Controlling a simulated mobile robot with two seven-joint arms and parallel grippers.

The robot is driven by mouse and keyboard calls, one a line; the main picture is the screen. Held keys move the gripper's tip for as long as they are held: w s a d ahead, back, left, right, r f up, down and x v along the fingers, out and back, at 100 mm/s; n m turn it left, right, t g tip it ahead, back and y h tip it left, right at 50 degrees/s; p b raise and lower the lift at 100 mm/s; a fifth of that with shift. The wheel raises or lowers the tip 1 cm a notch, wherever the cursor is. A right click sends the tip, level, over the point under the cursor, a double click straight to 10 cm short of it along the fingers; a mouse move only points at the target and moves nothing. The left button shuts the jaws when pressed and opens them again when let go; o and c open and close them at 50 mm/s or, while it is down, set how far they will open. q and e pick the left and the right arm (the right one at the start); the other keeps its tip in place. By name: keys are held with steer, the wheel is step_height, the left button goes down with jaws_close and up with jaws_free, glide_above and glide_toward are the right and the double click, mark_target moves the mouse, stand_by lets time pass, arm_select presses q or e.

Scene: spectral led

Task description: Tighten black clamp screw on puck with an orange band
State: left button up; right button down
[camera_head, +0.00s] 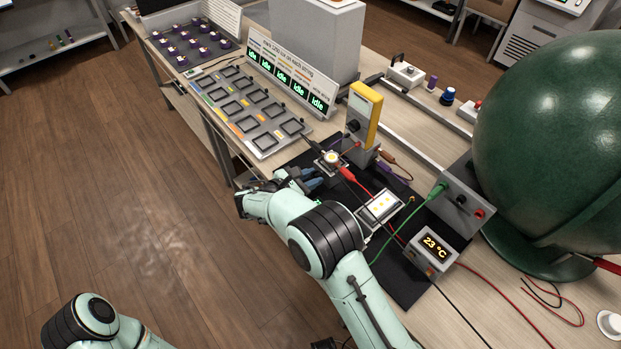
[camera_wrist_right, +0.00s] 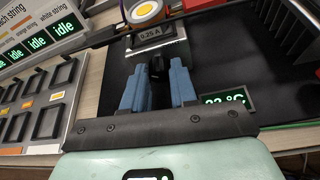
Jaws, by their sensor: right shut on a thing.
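The puck (camera_head: 331,157) is a small round piece with a yellow centre, seated on a small stand on the black mat.
A tray with dark slots (camera_head: 247,107) and idle displays (camera_head: 291,76) stand left of the stand. A yellow meter (camera_head: 363,109) is behind it. A lit panel (camera_head: 381,205), cables and a 23 °C box (camera_head: 433,250) are right. A large green sphere (camera_head: 560,140) fills the right.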

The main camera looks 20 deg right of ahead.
steer(key=m+t+b, duration=0.1)
steer(key=b, duration=0.1)
steer(key=m+t+b, duration=0.1)
steer(key=m+b, duration=0.1)
steer(key=b, duration=0.1)
steer(key=shift+s+f, duration=0.2)
steer(key=shift+f, duration=0.05)
steer(key=shift+m+t+b, duration=0.4)
steer(key=shift+m+b, duration=0.1)
steer(key=shift+b, duration=0.45)
arm_select(q)
steer(key=w+f+t, duration=0.1)
steer(key=w+f, duration=0.2)
steer(key=f, duration=0.3)
steer(key=shift+a+f, duration=0.2)
arm_select(e)
steer(key=shift+r+m, duration=0.1)
steer(key=shift+m, duration=0.2)
arm_select(q)
steer(key=shift+w, duration=0.1)
arm_select(e)
steer(key=c, duration=0.9)
jaws_free()
